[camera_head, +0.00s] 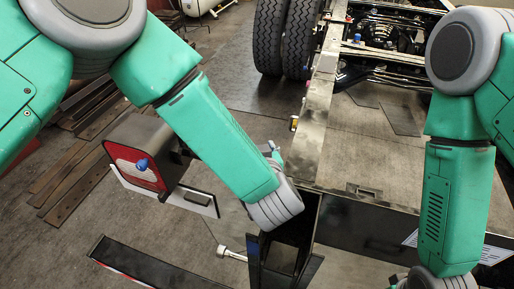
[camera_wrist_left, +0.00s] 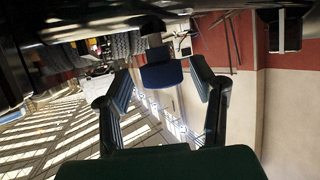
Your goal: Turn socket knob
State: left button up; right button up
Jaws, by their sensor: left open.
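In the left wrist view a dark blue knob (camera_wrist_left: 161,74) with a dark stem behind it is between the two fingers of my left gripper (camera_wrist_left: 162,80). The fingers are apart, one on each side of the knob, with visible gaps; I cannot tell how far the knob is in depth. In the head view my left forearm reaches to the middle, and its wrist hides most of the gripper.
A dark upright bracket (camera_head: 285,258) stands below my left wrist. The truck chassis rail (camera_head: 314,125) runs up the middle, with black tyres (camera_head: 285,38) beside it. A white-edged plate (camera_head: 192,199) juts from the red-faced box (camera_head: 128,166).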

pick_arm(q)
notch_tip(320, 180, up, 10)
jog(key=shift+f, duration=0.1)
dwell(0.4)
jog(key=shift+w, duration=0.15)
